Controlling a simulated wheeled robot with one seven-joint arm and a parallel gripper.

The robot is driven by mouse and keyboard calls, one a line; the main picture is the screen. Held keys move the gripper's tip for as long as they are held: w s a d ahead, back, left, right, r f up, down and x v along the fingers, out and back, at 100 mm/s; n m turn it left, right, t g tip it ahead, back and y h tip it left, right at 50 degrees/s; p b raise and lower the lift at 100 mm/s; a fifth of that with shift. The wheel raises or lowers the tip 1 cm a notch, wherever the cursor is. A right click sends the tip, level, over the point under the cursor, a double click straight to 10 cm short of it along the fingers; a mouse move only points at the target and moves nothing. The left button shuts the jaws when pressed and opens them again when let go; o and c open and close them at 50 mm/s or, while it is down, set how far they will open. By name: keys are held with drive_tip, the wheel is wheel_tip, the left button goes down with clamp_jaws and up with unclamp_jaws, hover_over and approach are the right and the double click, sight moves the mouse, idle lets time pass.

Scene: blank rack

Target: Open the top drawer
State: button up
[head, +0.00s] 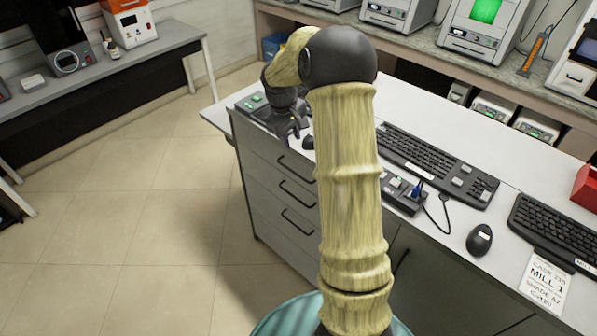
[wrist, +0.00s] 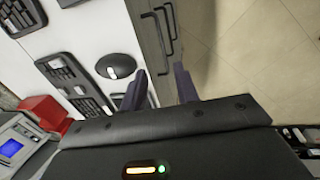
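The drawer cabinet (head: 262,190) under the white counter has three dark bar handles on its grey front. The top drawer's handle (head: 295,167) is partly behind my arm. The drawers look shut. My gripper (head: 297,132) is above the counter edge near the top drawer, partly hidden by my arm. In the wrist view my gripper (wrist: 160,82) is open, its two dark fingers apart with nothing between them. The handles show ahead of the fingers there, with the top drawer's handle (wrist: 156,42) nearest the counter. The fingers appear apart from it.
Keyboards (head: 432,165), a black mouse (head: 479,239), a small control box (head: 403,193) and a red box (head: 586,187) lie on the counter (head: 450,235). A dark device (head: 262,110) sits near its left end. The tiled floor (head: 160,230) left of the drawers is clear.

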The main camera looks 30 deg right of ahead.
sight(300, 176)
drive_tip(key=d+f+p, duration=0.1)
drive_tip(key=f, duration=0.4)
drive_tip(key=d+f+p, duration=0.1)
drive_tip(key=f, duration=0.5)
drive_tip(key=w+d+f+p, duration=0.1)
drive_tip(key=f+p, duration=0.1)
drive_tip(key=f, duration=0.3)
drive_tip(key=shift+f, duration=0.4)
drive_tip(key=shift+c, duration=0.4)
clamp_jaws()
